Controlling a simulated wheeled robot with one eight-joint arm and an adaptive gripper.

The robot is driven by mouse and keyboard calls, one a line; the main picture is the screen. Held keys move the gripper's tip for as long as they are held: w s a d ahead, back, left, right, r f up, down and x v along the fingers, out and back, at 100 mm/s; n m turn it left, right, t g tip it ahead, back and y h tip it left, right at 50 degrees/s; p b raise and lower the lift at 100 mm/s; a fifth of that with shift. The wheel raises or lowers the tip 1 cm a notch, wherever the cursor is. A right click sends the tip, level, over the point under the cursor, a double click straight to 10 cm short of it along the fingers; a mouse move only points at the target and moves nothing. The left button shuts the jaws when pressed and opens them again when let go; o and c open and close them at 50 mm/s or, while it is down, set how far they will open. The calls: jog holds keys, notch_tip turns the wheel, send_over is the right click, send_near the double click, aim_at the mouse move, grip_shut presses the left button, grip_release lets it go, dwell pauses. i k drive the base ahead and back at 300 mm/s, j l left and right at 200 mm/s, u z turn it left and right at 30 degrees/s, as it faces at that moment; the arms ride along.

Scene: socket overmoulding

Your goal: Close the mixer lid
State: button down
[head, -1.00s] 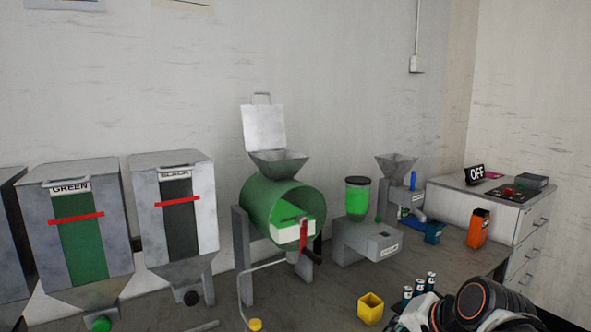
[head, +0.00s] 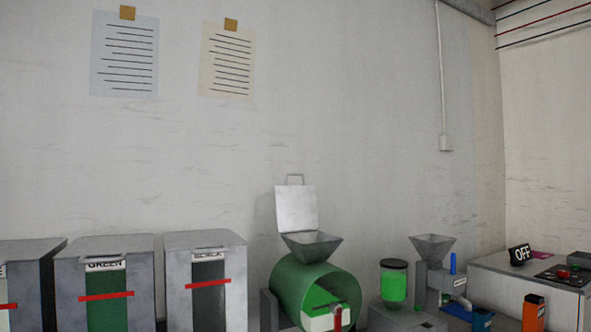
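The mixer is a green drum (head: 291,287) with a grey funnel-shaped hopper (head: 312,246) on top, low in the head view, right of centre. Its lid (head: 296,209) is a light grey square plate with a wire handle on its upper edge. The lid stands upright behind the hopper, so the hopper mouth is open. The bottom of the mixer is cut off by the frame edge. My gripper is not in the head view.
Bins labelled GREEN (head: 104,285) and BLACK (head: 205,280) stand left of the mixer. A green-filled jar (head: 394,287) and a second hopper machine (head: 433,265) stand to its right. A cabinet with an OFF sign (head: 520,255) is at far right.

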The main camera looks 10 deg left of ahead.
aim_at(297, 206)
jog(key=i+j, duration=0.3)
jog(key=i, duration=0.15)
jog(key=i+j, duration=0.35)
jog(key=i+u, duration=0.05)
jog(key=i, duration=0.05)
